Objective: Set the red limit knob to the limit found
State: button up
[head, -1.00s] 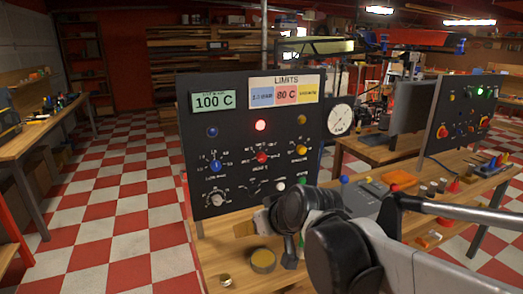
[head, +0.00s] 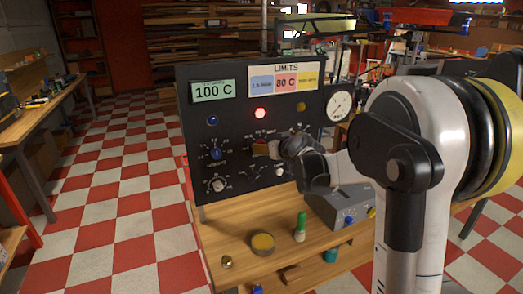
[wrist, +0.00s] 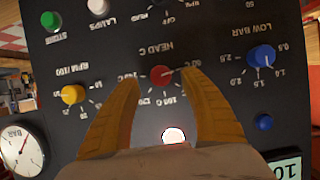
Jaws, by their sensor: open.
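The red limit knob (wrist: 160,77) sits on the black panel in the wrist view, under the upside-down label HEAD C, with a printed scale around it. I cannot read its pointer clearly. My gripper (wrist: 158,82) is open, with one orange finger on each side of the knob. I cannot tell whether they touch it. In the head view my gripper (head: 267,148) is at the panel and hides the red knob. The limits card (head: 286,82) reads 80 C in its red field. The green display (head: 213,92) reads 100 C.
The red lamp (head: 260,113) is lit. In the wrist view a yellow knob (wrist: 73,94) and a blue knob (wrist: 261,56) flank the red one. A green-handled tool (head: 300,227) and a round tin (head: 262,243) stand on the bench below.

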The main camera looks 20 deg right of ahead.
jog(key=shift+b+x, duration=0.35)
jog(key=shift+x, duration=1.4)
jog(key=shift+c, duration=0.2)
grip_shut()
jog(key=m+t+y+b, duration=0.1)
jog(key=m+y, duration=0.1)
jog(key=m, duration=0.3)
jog(key=m+t+y, duration=0.1)
jog(key=m+y, duration=0.1)
jog(key=m, duration=0.3)
jog(key=m+t+y+b, duration=0.1)
jog(key=m+y, duration=0.2)
jog(key=m, duration=0.2)
jog(key=shift+f+t+b, duration=0.1)
jog(key=shift+t+b, duration=0.2)
